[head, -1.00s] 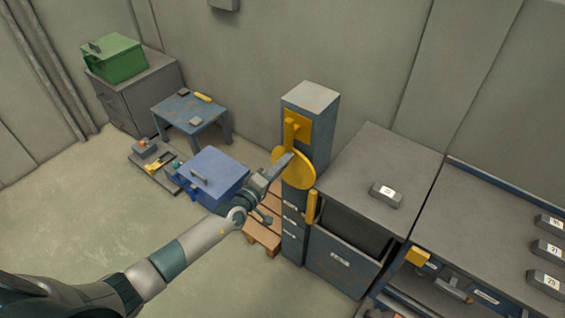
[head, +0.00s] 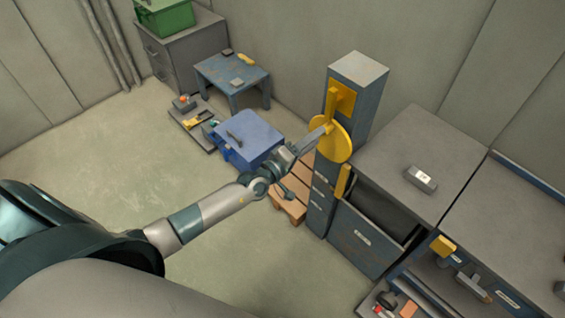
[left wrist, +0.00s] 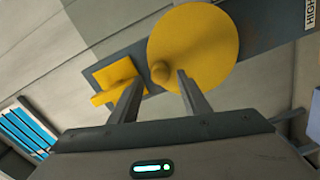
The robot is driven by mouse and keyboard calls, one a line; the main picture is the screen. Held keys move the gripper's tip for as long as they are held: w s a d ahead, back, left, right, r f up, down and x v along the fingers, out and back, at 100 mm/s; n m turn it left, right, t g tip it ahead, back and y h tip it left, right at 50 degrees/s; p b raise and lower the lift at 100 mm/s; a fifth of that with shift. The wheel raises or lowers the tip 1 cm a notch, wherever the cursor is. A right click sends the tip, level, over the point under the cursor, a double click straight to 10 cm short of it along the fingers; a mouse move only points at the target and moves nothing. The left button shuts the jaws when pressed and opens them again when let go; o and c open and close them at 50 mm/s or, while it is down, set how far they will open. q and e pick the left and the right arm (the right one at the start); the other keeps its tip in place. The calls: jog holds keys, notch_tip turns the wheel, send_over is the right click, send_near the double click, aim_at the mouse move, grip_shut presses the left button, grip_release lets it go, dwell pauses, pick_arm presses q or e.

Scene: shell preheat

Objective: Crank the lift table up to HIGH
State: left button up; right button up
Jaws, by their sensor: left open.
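A tall blue-grey post (head: 352,75) carries a yellow round crank disc (head: 338,145) and, above it, a yellow square plate with a bar (head: 345,97). My left gripper (head: 322,133) is at the disc's face, coming from the left. In the left wrist view the gripper (left wrist: 158,78) is open, its fingers on either side of a yellow knob (left wrist: 160,72) on the disc (left wrist: 205,45). I cannot tell whether they touch it. A HIGH label (left wrist: 309,14) shows on the post at the upper right. My right gripper is not in view.
A blue case (head: 250,138) stands left of the post by a wooden pallet (head: 290,205). A grey cabinet with an open drawer (head: 362,245) stands close right of the post. A small blue table (head: 228,72) is behind. Floor at left is clear.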

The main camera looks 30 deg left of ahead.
pick_arm(q)
jog(key=b+v, duration=0.2)
jog(key=v, duration=1.1)
jog(key=shift+s, duration=0.4)
jog(key=s+a+f+n+g+y, duration=0.1)
jog(key=a+f+n+y, duration=0.15)
jog(key=f+n, duration=0.7)
jog(key=s+a+f+n+g+y, duration=0.2)
jog(key=a+f+n, duration=0.2)
jog(key=f+n, duration=0.5)
jog(key=s+a+f+n+g+y, duration=0.1)
jog(key=s+f+n+g, duration=0.1)
jog(key=s+f+n, duration=0.45)
jog(key=s+a+f+n+g+y, duration=0.15)
jog(key=s+f+n, duration=0.25)
jog(key=f+n, duration=0.6)
jog(key=s+d+f+n+g, duration=0.3)
jog(key=s+f+n, duration=0.4)
jog(key=s, duration=0.4)
jog(key=s+d+f+n+g, duration=0.2)
jog(key=s+f+n, duration=0.4)
jog(key=s+n, duration=0.3)
jog(key=s+d+f+n+g, duration=0.3)
jog(key=s+f+n, duration=0.4)
jog(key=s, duration=0.7)
jog(key=shift+d+f+n+g+h, duration=0.35)
jog(key=shift+d+n+g+h, duration=0.05)
jog(key=shift+g, duration=0.35)
